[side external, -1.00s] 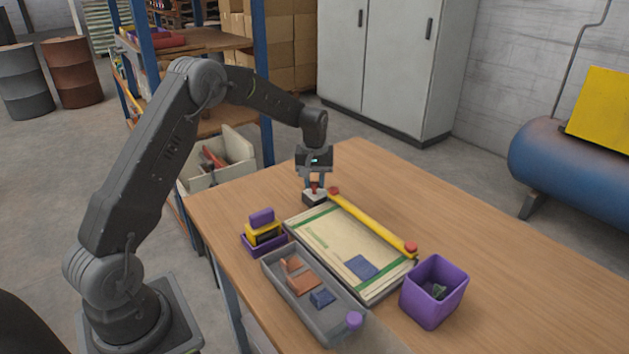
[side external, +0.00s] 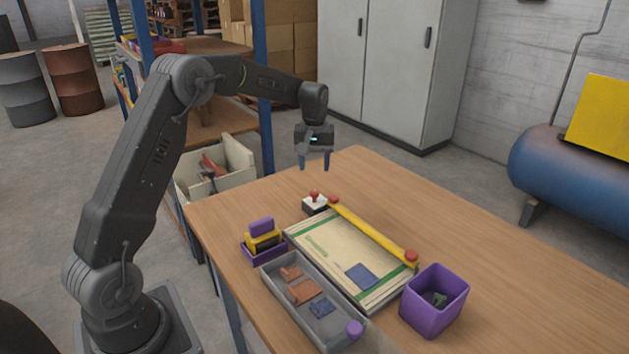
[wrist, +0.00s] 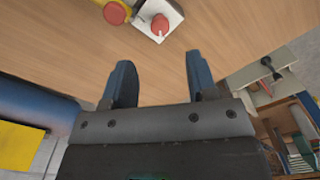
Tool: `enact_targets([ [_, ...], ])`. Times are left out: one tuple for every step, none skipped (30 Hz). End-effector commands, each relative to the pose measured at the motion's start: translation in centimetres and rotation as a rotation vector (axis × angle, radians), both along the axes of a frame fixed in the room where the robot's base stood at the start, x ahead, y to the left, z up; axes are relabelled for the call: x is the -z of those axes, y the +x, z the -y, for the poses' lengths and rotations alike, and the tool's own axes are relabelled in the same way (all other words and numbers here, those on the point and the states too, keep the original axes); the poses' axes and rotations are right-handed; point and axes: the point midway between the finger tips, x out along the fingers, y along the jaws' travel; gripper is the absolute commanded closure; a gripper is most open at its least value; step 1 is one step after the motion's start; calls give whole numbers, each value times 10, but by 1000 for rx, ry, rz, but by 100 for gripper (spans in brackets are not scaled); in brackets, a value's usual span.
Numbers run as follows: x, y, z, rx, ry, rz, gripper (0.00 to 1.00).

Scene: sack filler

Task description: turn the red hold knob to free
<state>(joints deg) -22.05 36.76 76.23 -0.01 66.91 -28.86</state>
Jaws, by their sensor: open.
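The red hold knob (side external: 314,194) stands on a small white-topped block (side external: 314,206) at the far corner of the board on the table. In the wrist view the knob (wrist: 160,23) shows at the top, beyond the fingertips, on its white plate (wrist: 170,14). My gripper (side external: 314,166) is open and empty, above the knob and apart from it. Its two fingers also show in the wrist view (wrist: 160,72), spread with bare table between them. I cannot read any marking on the plate.
A yellow bar (side external: 372,230) with red ends lies along the board (side external: 330,244) beside the knob. A grey tray (side external: 275,282), a purple bin (side external: 434,300) and a yellow-and-purple stamp-like block (side external: 262,237) stand nearer. The table's right side is clear.

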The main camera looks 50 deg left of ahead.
Motion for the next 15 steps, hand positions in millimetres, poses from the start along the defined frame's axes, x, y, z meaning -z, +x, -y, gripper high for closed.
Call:
enact_targets([
  [-12,1,0,0,2,4,47],
  [-18,1,0,0,1,3,47],
  [-26,1,0,0,2,4,47],
  [-31,0,0,0,1,3,47],
  [-35,0,0,0,1,3,47],
  [-41,0,0,0,1,2,47],
  [-45,0,0,0,1,2,47],
  [-48,0,0,0,1,2,47],
  [-51,0,0,0,0,0,47],
  [-53,0,0,0,1,1,47],
  [-55,0,0,0,0,1,47],
  [-57,0,0,0,0,1,47],
  [-58,0,0,0,0,0,47],
  [-58,0,0,0,0,0,47],
  [-58,0,0,0,0,0,47],
])
